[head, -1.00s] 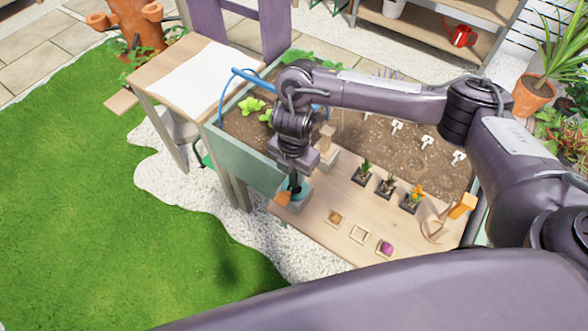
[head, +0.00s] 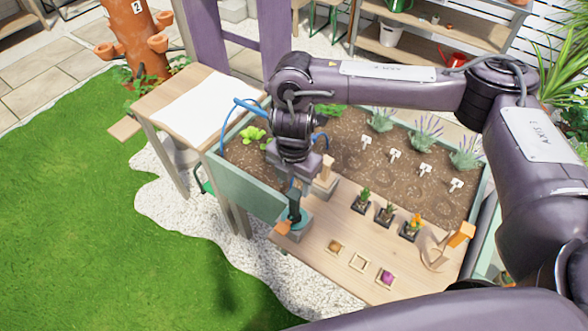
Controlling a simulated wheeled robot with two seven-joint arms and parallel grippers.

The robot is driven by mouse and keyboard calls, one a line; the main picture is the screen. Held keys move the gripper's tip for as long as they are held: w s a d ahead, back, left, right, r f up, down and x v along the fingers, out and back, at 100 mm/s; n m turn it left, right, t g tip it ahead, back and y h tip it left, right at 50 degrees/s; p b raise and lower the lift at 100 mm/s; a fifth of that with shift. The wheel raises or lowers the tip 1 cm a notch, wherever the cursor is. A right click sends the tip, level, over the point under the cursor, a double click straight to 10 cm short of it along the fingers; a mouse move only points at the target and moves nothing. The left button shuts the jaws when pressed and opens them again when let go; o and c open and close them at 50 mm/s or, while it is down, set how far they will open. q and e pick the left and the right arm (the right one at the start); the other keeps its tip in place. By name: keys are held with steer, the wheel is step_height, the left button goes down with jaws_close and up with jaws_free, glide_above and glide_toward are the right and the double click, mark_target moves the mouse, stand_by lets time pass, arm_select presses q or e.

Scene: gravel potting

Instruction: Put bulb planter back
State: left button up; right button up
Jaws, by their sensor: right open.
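What looks like the bulb planter (head: 294,214), a dark upright tool with teal and orange at its lower end, stands on a small grey block at the front left corner of the wooden bench. My right gripper (head: 294,190) points straight down just above it. It is open, with its fingers at the tool's top; whether they touch it is too small to tell. The right arm reaches over from the right. My left gripper is not in view.
A grey block with a wooden-handled piece (head: 326,170) stands close behind the right gripper. Several potted seedlings (head: 387,213) and small wooden trays (head: 359,262) sit on the bench (head: 318,238). The soil bed (head: 350,150) lies behind, and a side table (head: 188,85) is at left.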

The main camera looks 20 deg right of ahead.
steer(key=shift+r, duration=1.65)
